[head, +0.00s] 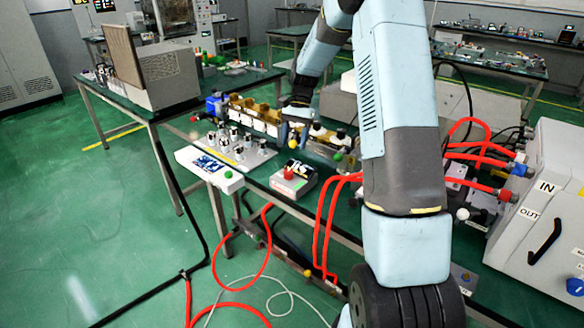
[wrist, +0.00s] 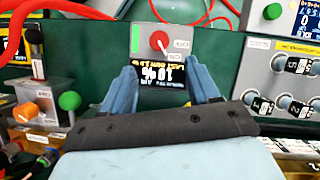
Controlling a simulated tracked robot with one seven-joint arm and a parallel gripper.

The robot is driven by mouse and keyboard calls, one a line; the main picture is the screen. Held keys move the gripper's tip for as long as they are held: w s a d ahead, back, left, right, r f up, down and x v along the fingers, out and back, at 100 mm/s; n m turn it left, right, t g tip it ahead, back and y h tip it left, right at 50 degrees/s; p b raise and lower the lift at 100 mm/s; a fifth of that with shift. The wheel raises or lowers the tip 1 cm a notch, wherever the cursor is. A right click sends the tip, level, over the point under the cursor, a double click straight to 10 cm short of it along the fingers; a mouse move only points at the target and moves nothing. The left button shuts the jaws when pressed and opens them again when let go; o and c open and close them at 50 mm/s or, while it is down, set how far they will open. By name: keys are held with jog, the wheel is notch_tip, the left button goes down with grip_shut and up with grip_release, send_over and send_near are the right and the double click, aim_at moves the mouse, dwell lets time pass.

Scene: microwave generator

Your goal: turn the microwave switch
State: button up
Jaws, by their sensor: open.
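A small box (head: 303,181) with a red knob (head: 289,172) and a dark display stands on the green table. In the wrist view the red knob (wrist: 159,40) sits between two small white labels, and the lit display (wrist: 158,73) appears upside down and reads about 10 %. I cannot tell for sure that this knob is the microwave switch. My gripper (wrist: 162,72) is open and empty in the wrist view. Its blue fingers flank the display, with the knob above and between their tips in the picture.
A panel with several silver knobs (head: 239,147) stands left of the red-knob box. Red hoses (head: 326,215) hang beside it. A green knob (wrist: 69,101) and an orange knob (wrist: 25,112) show at the wrist view's left. A white IN/OUT cabinet (head: 540,200) stands right.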

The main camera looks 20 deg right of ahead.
aim_at(288, 171)
jog(key=x, duration=0.9)
jog(key=shift+s+a+f, duration=0.1)
jog(key=shift+a+f, duration=0.1)
jog(key=shift+f, duration=0.15)
